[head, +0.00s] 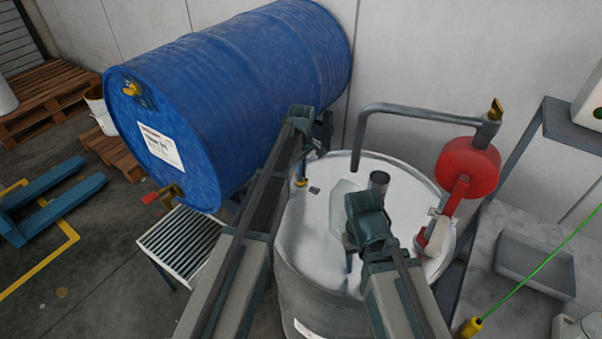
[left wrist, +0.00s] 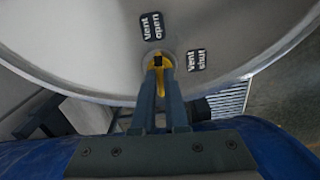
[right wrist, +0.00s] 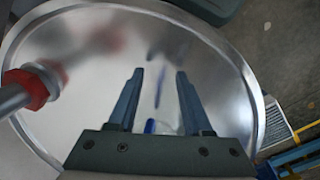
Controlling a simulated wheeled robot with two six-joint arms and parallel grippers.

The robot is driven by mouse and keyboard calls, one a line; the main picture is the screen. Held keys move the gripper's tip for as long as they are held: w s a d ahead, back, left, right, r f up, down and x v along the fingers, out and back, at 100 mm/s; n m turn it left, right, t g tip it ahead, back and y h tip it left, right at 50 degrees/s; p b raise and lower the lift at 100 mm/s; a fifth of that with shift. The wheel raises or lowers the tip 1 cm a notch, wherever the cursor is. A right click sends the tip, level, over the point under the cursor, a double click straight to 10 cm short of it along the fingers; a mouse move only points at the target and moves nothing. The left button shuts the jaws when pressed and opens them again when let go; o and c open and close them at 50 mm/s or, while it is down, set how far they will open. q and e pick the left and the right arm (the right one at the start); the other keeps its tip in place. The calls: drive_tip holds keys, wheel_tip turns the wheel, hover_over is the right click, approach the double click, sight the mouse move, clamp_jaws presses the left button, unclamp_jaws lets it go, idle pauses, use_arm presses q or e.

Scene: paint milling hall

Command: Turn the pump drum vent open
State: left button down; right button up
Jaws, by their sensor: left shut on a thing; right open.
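The pump drum (head: 300,235) is a pale metal drum with a shiny lid. Its small yellow vent (head: 301,183) sits near the lid's left rim and also shows in the left wrist view (left wrist: 160,60). Labels "Vent open" (left wrist: 151,27) and "Vent shut" (left wrist: 196,60) are beside it. My left gripper (left wrist: 160,76) is shut on the vent's yellow handle; the fingers partly hide it, so I cannot tell its exact angle. My right gripper (right wrist: 157,78) is open and empty above the lid; it also shows in the head view (head: 349,260).
A blue drum (head: 230,85) lies on its side at the left, close to my left arm. A red hand pump (head: 468,168) with a grey spout pipe (head: 420,113) rises at the lid's right. A grated stand (head: 180,245) is left of the pump drum. A tray (head: 535,265) lies at the right.

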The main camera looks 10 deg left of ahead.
use_arm(q)
drive_tip(key=shift+n, duration=0.6)
drive_tip(key=c, duration=0.9)
unclamp_jaws()
drive_tip(key=shift+c, duration=0.2)
drive_tip(key=shift+r, duration=0.1)
wheel_tip(320, 180, up, 14)
drive_tip(key=p, duration=1.4)
drive_tip(key=shift+f, duration=0.2)
use_arm(e)
wheel_tip(320, 180, up, 14)
drive_tip(key=shift+f, duration=0.15)
